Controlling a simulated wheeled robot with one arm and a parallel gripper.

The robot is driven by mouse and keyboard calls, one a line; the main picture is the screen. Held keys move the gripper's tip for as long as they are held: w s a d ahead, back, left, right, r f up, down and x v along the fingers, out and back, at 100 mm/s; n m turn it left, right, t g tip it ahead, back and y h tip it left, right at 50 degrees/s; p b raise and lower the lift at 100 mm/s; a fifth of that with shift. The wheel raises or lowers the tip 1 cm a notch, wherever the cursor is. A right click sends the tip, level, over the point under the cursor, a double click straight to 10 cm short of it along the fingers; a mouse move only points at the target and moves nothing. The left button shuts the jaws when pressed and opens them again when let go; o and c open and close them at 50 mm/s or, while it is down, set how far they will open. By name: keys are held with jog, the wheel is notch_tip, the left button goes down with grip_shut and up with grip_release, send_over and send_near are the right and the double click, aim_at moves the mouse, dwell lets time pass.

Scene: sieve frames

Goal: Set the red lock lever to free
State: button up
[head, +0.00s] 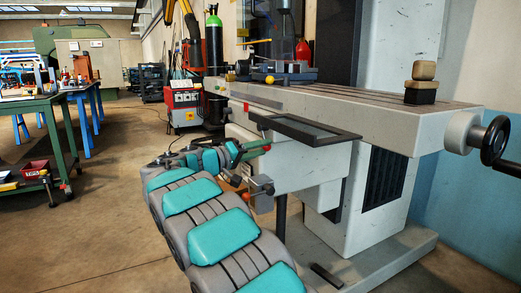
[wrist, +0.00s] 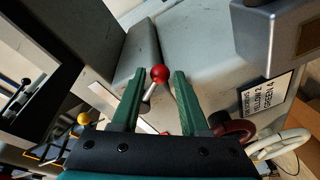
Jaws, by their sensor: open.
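The red lock lever shows in the wrist view as a glossy red ball knob (wrist: 158,74) on a short metal rod, tilted in the picture, against the machine's grey casting. My gripper (wrist: 160,80) is open, with one green finger on each side of the knob. Gaps show between the knob and both fingers, and nothing is held. In the head view my gripper (head: 252,150) is at the front of the milling machine, under its table. A small red spot shows at the fingers there, and I cannot tell surely that it is the same knob.
A black-rimmed tray (head: 305,131) juts out just above my gripper. An orange ball knob (head: 247,197) is below it. A printed label (wrist: 265,97) and a dark red round part (wrist: 232,128) lie right of the fingers.

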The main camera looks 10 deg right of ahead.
grip_shut()
dwell(0.4)
jog(key=shift+d, duration=0.1)
dwell(1.0)
